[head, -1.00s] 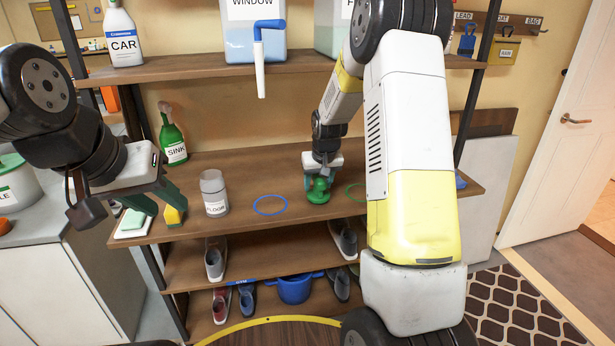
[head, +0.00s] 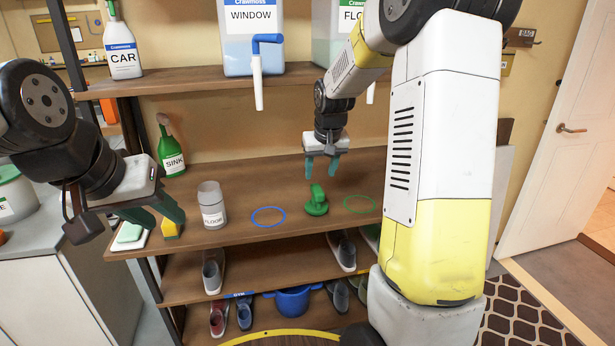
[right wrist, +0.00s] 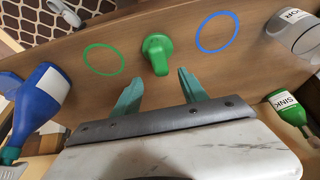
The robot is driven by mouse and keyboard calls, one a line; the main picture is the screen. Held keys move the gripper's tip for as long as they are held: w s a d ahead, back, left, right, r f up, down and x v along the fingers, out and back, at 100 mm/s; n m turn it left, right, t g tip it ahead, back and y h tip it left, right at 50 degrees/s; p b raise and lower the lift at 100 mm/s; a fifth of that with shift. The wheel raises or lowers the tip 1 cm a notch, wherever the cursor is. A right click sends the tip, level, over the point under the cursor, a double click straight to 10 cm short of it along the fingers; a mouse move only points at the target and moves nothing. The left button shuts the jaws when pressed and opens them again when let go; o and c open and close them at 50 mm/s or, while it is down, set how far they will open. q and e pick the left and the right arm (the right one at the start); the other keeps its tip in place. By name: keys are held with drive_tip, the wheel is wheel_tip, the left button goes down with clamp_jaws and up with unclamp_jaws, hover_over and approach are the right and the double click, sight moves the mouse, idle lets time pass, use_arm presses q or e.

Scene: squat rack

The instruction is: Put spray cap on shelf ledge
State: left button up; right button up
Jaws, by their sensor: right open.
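The green spray cap (head: 316,203) stands on the wooden shelf ledge (head: 240,180), between a blue ring (head: 268,216) and a green ring (head: 359,203). It also shows in the right wrist view (right wrist: 157,52). My right gripper (head: 321,174) is open and empty, a little above and behind the cap, fingers pointing down; the right wrist view shows its two fingers (right wrist: 158,88) apart with nothing between them.
A FLOOR bottle (head: 212,207) and a green SINK bottle (head: 171,152) stand left of the rings. A blue bottle (right wrist: 42,93) shows in the right wrist view. Shoes sit below.

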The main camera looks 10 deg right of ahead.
drive_tip(key=s+a+r+y, duration=0.1)
drive_tip(key=s+a+r, duration=0.1)
drive_tip(key=s+r, duration=0.85)
drive_tip(key=s+a+t+y, duration=0.1)
drive_tip(key=s+a, duration=0.1)
drive_tip(key=s, duration=1.6)
drive_tip(key=shift+s+a+f+t, duration=0.15)
drive_tip(key=shift+s+a+t, duration=0.15)
drive_tip(key=shift+s+t, duration=0.1)
